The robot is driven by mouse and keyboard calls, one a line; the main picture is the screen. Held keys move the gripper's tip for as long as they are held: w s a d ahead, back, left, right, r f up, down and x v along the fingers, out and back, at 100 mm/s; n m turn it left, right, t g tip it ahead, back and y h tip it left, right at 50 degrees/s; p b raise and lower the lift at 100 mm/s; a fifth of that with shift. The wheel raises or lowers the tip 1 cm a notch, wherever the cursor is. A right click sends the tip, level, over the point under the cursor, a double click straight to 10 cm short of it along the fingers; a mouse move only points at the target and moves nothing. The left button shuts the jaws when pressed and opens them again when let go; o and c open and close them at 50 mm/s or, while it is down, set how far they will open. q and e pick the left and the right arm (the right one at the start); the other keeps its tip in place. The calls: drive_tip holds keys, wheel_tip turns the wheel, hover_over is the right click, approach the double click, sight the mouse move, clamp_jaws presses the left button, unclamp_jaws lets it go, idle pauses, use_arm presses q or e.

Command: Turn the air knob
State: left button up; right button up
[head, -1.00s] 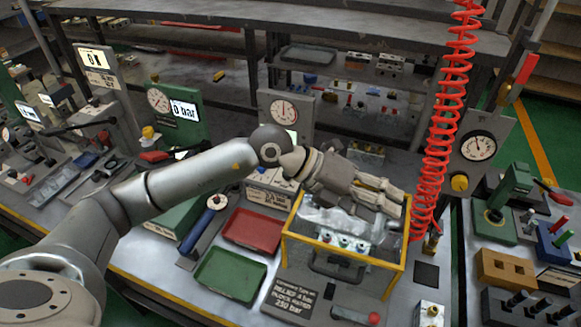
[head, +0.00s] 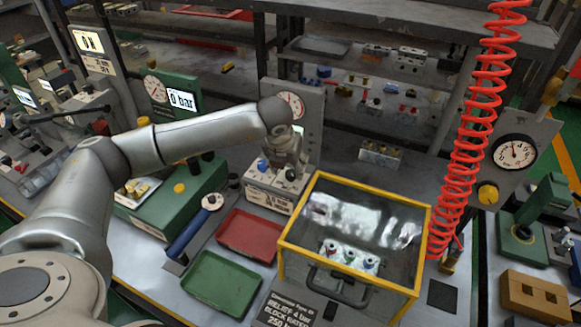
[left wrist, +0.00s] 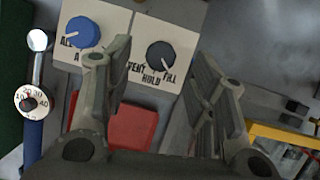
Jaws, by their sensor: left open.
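My left gripper (head: 287,158) is open and points down over a pale control block (head: 262,186) below a gauge panel. In the left wrist view its two fingers (left wrist: 162,55) are spread with nothing between them. A blue knob (left wrist: 82,32) with a white pointer line, its label partly hidden, sits beyond the left finger. A dark grey knob (left wrist: 160,55) marked VENT, HOLD and FILL lies between the finger lines. Contact with either knob does not show. A yellow knob (head: 488,193) sits under a round gauge (head: 514,153) at the right. No label names the air knob readably.
A yellow-framed clear box (head: 360,225) stands right of the gripper. A red tray (head: 250,236) and a green tray (head: 222,283) lie in front. A red coiled hose (head: 472,130) hangs at the right. A blue-handled tool (head: 194,234) lies left of the trays.

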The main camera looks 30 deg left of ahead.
sight(291, 173)
use_arm(q)
drive_tip(key=x, duration=0.3)
drive_tip(key=shift+w+f, duration=0.1)
drive_tip(key=shift+f, duration=0.05)
use_arm(e)
drive_tip(key=shift+w+a+r, duration=0.1)
drive_tip(key=shift+w+r, duration=0.15)
drive_tip(key=shift+w, duration=0.35)
drive_tip(key=shift+w+a+r, duration=0.1)
drive_tip(key=shift+w+r, duration=0.1)
drive_tip(key=shift+w, duration=0.35)
drive_tip(key=shift+s, duration=0.1)
